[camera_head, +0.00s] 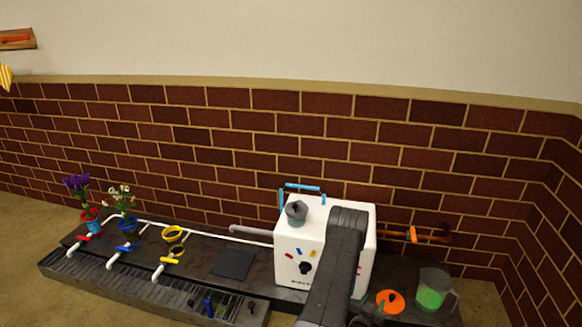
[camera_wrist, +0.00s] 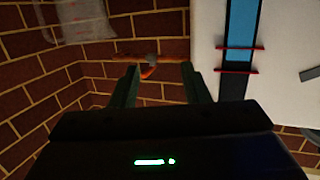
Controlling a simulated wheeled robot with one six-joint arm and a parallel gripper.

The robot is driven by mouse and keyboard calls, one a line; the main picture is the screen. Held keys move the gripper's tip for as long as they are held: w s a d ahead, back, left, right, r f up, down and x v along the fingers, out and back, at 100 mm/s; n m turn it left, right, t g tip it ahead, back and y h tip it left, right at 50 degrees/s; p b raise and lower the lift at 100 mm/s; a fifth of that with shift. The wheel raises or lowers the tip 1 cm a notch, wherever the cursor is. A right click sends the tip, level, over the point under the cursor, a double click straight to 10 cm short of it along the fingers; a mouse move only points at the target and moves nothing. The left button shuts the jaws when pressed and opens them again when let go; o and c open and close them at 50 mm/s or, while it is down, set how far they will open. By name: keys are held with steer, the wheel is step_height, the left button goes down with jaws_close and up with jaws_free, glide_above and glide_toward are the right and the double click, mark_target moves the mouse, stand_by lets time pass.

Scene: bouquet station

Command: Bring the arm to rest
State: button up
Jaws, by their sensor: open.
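My gripper (camera_wrist: 160,78) shows in the wrist view with its two dark green fingers apart. Nothing is held between them. A small orange and grey thing (camera_wrist: 148,70) shows in the gap, apparently beyond the fingertips near the brick wall. In the head view my dark arm (camera_head: 345,250) reaches up in front of the white box (camera_head: 290,247). The gripper itself is hidden there. The white box's side (camera_wrist: 290,40), with a blue strip, fills the right of the wrist view, close beside the right finger.
A black counter (camera_head: 205,262) runs along the brick wall (camera_head: 230,130). Purple flowers (camera_head: 76,185) and white flowers (camera_head: 122,198) stand at its left among taps. An orange disc (camera_head: 390,302) and a clear jug with green contents (camera_head: 432,290) are right of my arm.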

steer(key=w+a+r+n+t+y, duration=0.1)
steer(key=w+a+r, duration=0.3)
steer(key=a+r, duration=0.4)
steer(key=shift+a+r+n+y, duration=0.4)
steer(key=shift+n+y, duration=0.1)
steer(key=shift+y, duration=0.2)
steer(key=shift+r, duration=0.1)
